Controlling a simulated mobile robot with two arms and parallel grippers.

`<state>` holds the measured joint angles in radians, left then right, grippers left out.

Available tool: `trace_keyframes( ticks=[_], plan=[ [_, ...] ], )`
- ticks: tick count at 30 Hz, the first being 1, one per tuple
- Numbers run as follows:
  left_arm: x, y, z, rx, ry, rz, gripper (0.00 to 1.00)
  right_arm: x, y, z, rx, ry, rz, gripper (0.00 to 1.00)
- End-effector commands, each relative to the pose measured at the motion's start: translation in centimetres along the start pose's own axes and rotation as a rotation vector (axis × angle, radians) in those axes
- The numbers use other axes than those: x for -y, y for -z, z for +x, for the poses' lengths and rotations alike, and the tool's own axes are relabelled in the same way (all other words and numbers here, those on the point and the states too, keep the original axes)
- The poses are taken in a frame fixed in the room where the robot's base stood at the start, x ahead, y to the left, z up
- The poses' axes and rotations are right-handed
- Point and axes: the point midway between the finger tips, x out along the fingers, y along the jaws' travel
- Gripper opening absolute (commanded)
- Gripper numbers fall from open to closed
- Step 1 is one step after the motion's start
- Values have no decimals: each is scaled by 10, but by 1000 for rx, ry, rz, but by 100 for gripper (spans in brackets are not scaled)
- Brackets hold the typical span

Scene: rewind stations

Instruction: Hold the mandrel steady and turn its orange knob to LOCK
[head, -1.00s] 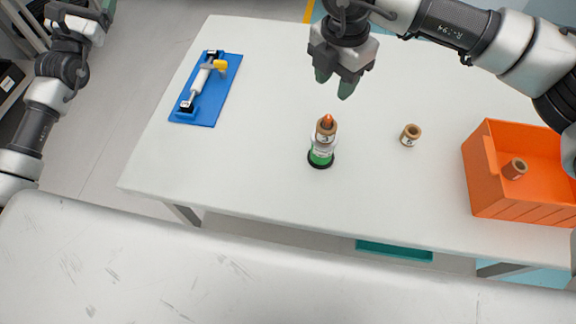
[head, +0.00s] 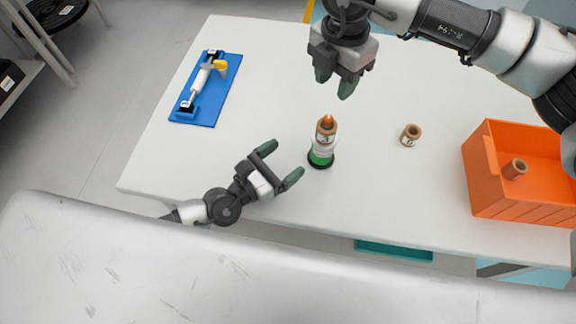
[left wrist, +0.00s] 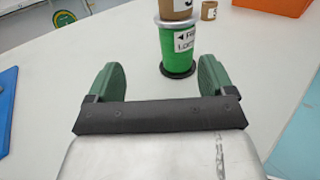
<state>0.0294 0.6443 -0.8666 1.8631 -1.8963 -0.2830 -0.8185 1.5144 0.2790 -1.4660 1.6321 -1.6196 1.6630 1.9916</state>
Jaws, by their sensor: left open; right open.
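The mandrel (head: 321,157) stands upright on the white table, with a green lower body, a black base and a brown spool (head: 326,129) over its upper part. The orange knob (head: 327,120) shows at its top. My left gripper (head: 282,162) is open and empty, just left of the mandrel and apart from it. In the left wrist view the green body (left wrist: 181,48) with a partly readable label stands beyond and between the open fingers; the knob is out of that view. My right gripper (head: 334,84) is open and empty above and behind the mandrel.
A loose brown spool (head: 410,136) stands right of the mandrel. An orange bin (head: 485,190) holding a spool (head: 515,169) is at the right. A blue board (head: 211,105) with a white and yellow device lies at the left. The table between is clear.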

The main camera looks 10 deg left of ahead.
Motion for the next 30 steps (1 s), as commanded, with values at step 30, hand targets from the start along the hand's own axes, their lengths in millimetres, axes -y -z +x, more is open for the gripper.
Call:
trace_keyframes(
  ticks=[30],
  plan=[
    [25,4,106,-6,31,-24,83,0,0,0,0,0,0,43]
  ],
)
